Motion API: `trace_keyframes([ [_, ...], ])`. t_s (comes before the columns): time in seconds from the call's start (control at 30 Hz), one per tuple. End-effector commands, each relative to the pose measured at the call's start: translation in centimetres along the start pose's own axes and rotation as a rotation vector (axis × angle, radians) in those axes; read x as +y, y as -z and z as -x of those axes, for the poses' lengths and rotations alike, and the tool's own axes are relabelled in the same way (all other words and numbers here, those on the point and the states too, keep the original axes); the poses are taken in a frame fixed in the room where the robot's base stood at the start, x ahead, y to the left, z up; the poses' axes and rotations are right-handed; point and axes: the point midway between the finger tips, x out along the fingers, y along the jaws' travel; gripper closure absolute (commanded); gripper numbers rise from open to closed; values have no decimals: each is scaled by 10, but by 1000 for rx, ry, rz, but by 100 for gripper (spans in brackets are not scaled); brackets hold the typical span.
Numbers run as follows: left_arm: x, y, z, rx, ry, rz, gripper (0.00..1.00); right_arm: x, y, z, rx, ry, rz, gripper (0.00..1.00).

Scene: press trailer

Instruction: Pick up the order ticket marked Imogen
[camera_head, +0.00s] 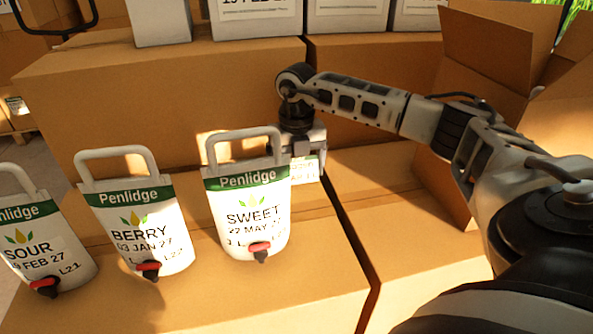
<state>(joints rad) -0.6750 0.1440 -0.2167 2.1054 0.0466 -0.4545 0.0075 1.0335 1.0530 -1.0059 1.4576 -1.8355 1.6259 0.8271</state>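My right gripper (303,146) points down just behind and to the right of the white pouch marked SWEET (246,215). A small white card with a greenish edge and print (306,169) shows right below the gripper. It may be an order ticket, but the name Imogen cannot be read on it. The pouch hides part of the card and of the gripper's fingers, so I cannot tell whether they are open or shut on the card. My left gripper is not in view.
Pouches marked BERRY (140,225) and SOUR (38,240) stand left of SWEET on a cardboard box (290,295). White labelled boxes (255,20) stand on taller cartons behind. An open carton (495,50) is at the right, beyond my arm.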

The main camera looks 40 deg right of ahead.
Motion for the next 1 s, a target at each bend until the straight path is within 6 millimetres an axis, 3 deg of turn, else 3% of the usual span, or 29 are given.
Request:
trace_keyframes([
  [0.07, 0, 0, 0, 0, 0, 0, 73, 0, 0, 0, 0, 0, 0, 35],
  [0.37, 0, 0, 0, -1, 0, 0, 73, 0, 0, 1, 0, 0, 0, 35],
  [0.57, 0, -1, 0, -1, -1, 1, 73, 0, 0, 12, -2, -1, 0, 35],
  [1.0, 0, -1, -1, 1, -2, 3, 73, 1, -1, 91, -4, -3, 1, 35],
])
